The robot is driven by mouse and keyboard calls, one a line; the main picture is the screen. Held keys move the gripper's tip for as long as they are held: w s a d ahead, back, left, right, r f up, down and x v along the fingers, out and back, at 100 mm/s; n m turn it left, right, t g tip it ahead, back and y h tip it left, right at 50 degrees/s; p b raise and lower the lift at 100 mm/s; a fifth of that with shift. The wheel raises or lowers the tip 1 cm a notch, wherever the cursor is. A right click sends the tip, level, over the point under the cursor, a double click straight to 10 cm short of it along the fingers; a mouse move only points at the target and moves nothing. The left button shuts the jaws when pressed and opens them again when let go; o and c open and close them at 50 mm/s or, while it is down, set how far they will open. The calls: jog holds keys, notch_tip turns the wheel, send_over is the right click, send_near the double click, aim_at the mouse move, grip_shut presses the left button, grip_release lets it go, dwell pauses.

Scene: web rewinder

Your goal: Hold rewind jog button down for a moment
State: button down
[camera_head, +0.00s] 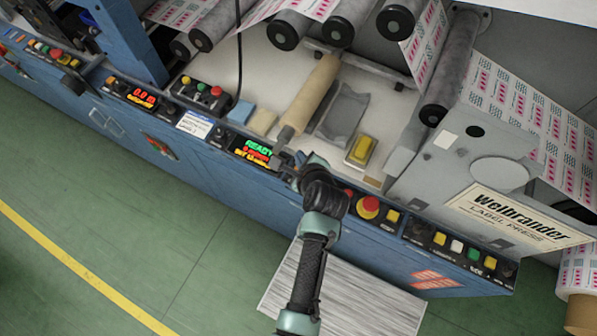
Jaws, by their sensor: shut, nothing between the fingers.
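My gripper (284,163) is over the front control panel of the blue machine, just right of the lit READY display (255,150). It is shut, with nothing seen between its fingers. The fingertips are small and dark here, and I cannot tell whether they touch the panel. The panel's labels are too small to read, so I cannot tell which control is the rewind jog button. My wrist and forearm hide the panel part right below and right of the fingertips. Right of my wrist a red emergency-stop knob (368,206) and a yellow button (393,217) show.
Farther right are a yellow button (440,238), a white button (457,246) and a green button (473,254). Behind the panel lie a cardboard core (314,88), a grey tray (343,114) and a yellow box (361,150). The green floor (150,230) in front is mostly clear.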

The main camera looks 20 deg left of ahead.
jog(key=shift+f+b, duration=1.55)
jog(key=shift+f, duration=0.95)
jog(key=shift+f, duration=0.15)
jog(key=shift+f, duration=0.25)
jog(key=shift+f+b, duration=0.5)
jog(key=shift+f, duration=0.1)
dwell(1.7)
jog(key=shift+r, duration=0.1)
dwell(1.2)
jog(key=shift+r+p, duration=0.95)
jog(key=shift+p, duration=0.15)
notch_tip(320, 180, up, 5)
jog(key=p, duration=0.5)
